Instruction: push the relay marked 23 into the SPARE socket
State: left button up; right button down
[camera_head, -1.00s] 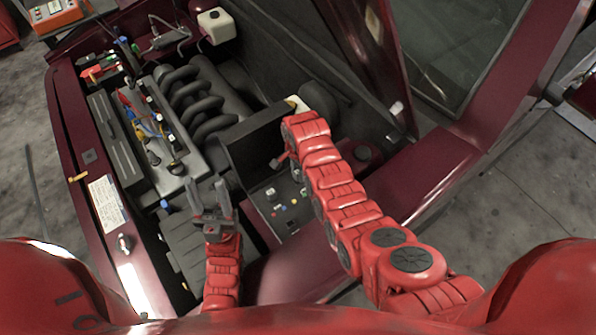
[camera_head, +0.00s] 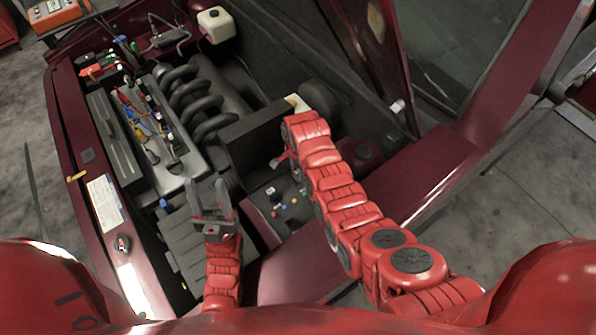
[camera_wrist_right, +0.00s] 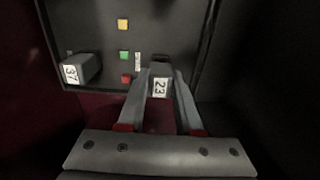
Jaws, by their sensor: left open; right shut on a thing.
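The relay marked 23 (camera_wrist_right: 161,87) is a small dark block with a white number label. In the right wrist view it sits between the fingertips of my right gripper (camera_wrist_right: 160,80), which is shut on it. The gripper is at the near edge of the dark fuse box panel (camera_wrist_right: 95,30). A small white label on the panel is too small to read, and I cannot tell which socket is SPARE. In the head view my right arm hides its own gripper and the relay. My left gripper (camera_head: 210,205) is open and empty above the engine bay's near left part.
A relay marked 37 (camera_wrist_right: 78,69) stands on the panel to the left. Yellow, green and red fuses (camera_wrist_right: 124,55) lie between it and my gripper. The box's raised black lid (camera_head: 250,130) stands behind the panel. The engine (camera_head: 190,100) is at left.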

jog(key=shift+f, duration=0.2)
dwell(0.5)
jog(key=shift+f+b, duration=0.15)
jog(key=shift+b, duration=0.25)
jog(key=shift+f+b, duration=0.3)
jog(key=c, duration=0.5)
grip_release()
